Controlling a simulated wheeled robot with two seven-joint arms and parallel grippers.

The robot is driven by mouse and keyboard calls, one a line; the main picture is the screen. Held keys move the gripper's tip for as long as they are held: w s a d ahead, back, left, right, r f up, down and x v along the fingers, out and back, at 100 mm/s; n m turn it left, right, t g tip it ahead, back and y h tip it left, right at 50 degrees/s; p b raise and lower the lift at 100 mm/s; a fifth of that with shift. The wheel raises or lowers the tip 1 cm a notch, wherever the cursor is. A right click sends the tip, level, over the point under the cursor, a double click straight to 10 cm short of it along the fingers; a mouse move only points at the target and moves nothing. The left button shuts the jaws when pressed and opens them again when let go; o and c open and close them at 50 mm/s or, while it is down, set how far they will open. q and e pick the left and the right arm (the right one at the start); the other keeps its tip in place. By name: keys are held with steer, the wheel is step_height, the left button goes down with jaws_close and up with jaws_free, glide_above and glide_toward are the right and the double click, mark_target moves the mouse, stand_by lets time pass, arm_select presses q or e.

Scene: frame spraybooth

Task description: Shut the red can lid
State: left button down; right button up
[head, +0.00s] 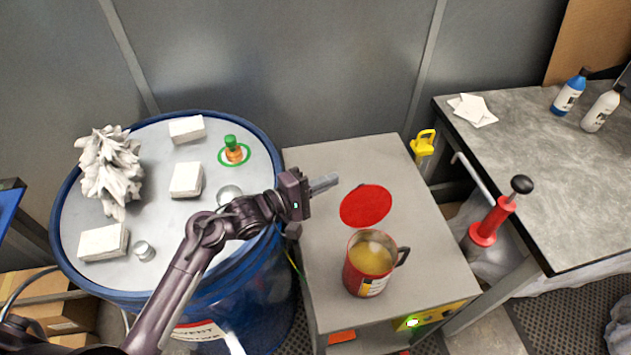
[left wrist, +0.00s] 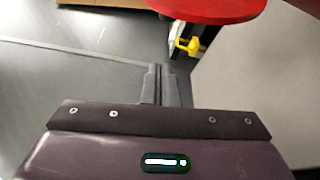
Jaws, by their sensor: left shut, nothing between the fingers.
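The red can (head: 353,280) stands upright on the grey cabinet, with a dark handle on its right. Its top is open and shows yellowish contents. The round red lid (head: 366,206) is swung open behind the can's rim; the hinge is not clear. Part of the lid also shows at the top of the left wrist view (left wrist: 205,8). My left gripper (head: 326,183) is shut and empty, left of the lid and apart from it. Its closed fingers show in the left wrist view (left wrist: 160,84). My right gripper is not in view.
A blue drum (head: 70,275) at the left carries white blocks, a white crumpled piece and a green-topped item. The grey cabinet top (head: 320,250) is bare left of the can. A yellow hook-shaped item (head: 423,143) and a red pump-like tool (head: 492,220) stand at the right, beside a workbench (head: 545,190).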

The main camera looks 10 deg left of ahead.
mark_target(364, 203)
arm_select(q)
steer(key=d+p, duration=0.3)
steer(key=d, duration=0.2)
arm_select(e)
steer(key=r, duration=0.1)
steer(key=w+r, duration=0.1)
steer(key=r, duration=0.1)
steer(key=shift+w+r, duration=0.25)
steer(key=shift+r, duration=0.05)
